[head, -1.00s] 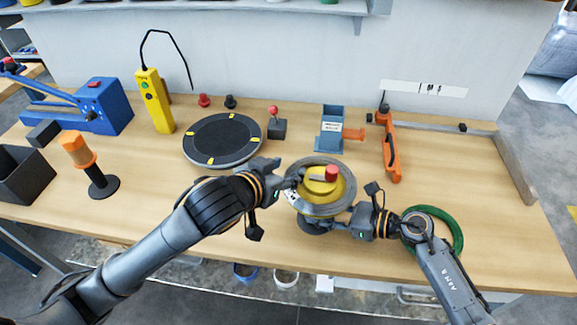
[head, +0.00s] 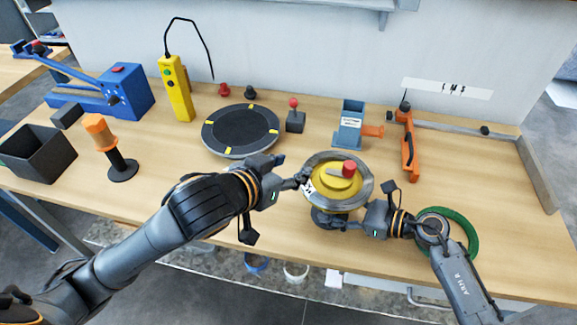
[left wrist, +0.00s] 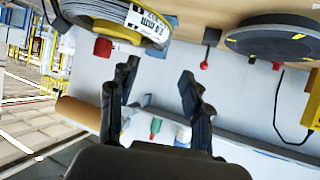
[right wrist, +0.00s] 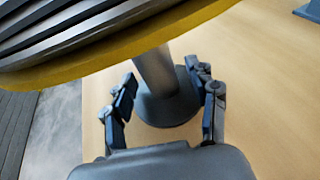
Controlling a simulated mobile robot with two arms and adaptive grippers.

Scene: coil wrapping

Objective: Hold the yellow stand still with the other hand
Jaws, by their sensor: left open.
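The yellow stand (head: 345,190) is upright on the table, with a grey coil (head: 318,167) around its yellow top and a red knob (head: 349,168). My left gripper (head: 302,178) is at the coil's left edge. In the left wrist view the gripper (left wrist: 160,75) is open and empty, with the labelled coil (left wrist: 110,22) above it. My right gripper (head: 347,222) is low at the stand's right side. In the right wrist view its fingers (right wrist: 168,90) are apart on either side of the grey post (right wrist: 155,70), above the round base (right wrist: 168,108).
A black turntable (head: 240,130) lies behind to the left. A blue dispenser (head: 350,125) and an orange tool (head: 409,150) stand behind. A green ring (head: 470,235) lies by my right wrist. An orange-handled tool (head: 108,145) and a dark bin (head: 40,155) are at left.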

